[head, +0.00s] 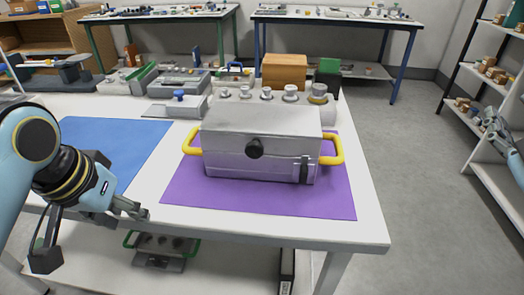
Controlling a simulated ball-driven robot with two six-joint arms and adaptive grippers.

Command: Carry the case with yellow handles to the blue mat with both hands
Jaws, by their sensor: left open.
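The silver-grey case (262,118) with yellow handles stands upright on a purple mat (330,203) on the white table. One handle (190,142) sticks out on its left side and the other handle (334,150) on its right. The blue mat (118,140) lies left of the purple mat, partly hidden by my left arm. My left gripper (95,238) is open and empty at the table's front edge, left of the case and apart from it. My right gripper (490,125) shows only partly at the right edge, far from the case; its jaws are unclear.
Metal weights (290,92), a wooden box (284,71) and several instruments stand behind the case. A lower shelf (220,270) holds a green-handled device (160,250). Shelves (484,80) stand at the right. Grey floor is clear right of the table.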

